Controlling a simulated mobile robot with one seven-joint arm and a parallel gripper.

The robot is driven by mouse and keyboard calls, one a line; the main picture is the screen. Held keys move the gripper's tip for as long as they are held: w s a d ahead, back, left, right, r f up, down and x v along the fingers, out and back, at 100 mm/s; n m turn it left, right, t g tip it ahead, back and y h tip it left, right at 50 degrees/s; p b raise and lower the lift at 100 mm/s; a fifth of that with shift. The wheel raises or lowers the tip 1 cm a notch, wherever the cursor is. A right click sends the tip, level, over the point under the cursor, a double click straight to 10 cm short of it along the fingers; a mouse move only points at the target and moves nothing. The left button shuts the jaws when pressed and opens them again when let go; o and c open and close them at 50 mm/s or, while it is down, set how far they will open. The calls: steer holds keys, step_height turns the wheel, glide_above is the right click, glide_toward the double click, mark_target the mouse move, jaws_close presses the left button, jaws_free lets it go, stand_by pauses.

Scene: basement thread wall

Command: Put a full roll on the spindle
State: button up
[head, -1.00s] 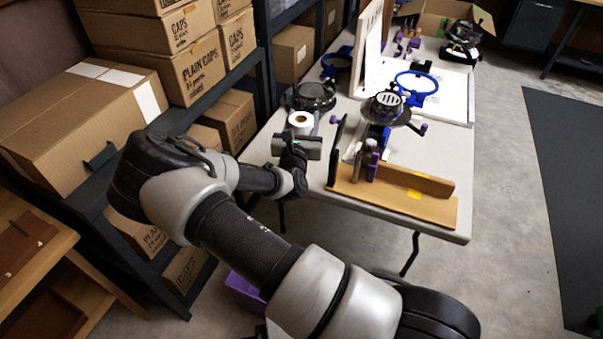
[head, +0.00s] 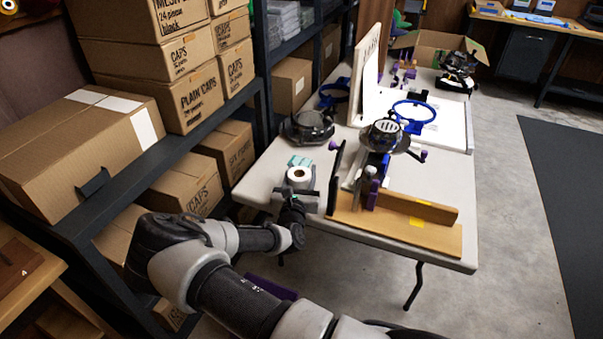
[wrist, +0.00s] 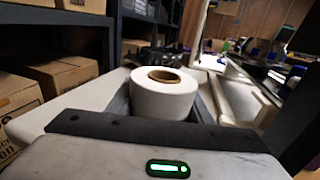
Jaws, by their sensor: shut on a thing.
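A white roll with a brown cardboard core (wrist: 163,94) stands upright between the fingers of my gripper in the wrist view. In the head view the roll (head: 299,177) is at the left side of the white table. My gripper (head: 300,188) is shut on the roll. I cannot tell whether the roll still touches the table top. I cannot make out for sure which part is the spindle.
A teal thing (head: 300,161) lies just behind the roll. A black round device (head: 307,128) stands farther back. A dark upright plate (head: 336,178) stands between the roll and the machine. Shelves with cardboard boxes (head: 192,85) line the left side. The white table (head: 262,176) has bare room left of the roll.

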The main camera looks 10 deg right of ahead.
mark_target(300, 186)
steer(key=shift+f, duration=0.15)
steer(key=o, duration=1.2)
steer(key=shift+s+r, duration=0.15)
steer(key=shift+r, duration=0.05)
steer(key=p+v, duration=0.2)
steer(key=v, duration=0.9)
steer(key=shift+s+a, duration=0.2)
steer(key=shift+s, duration=0.15)
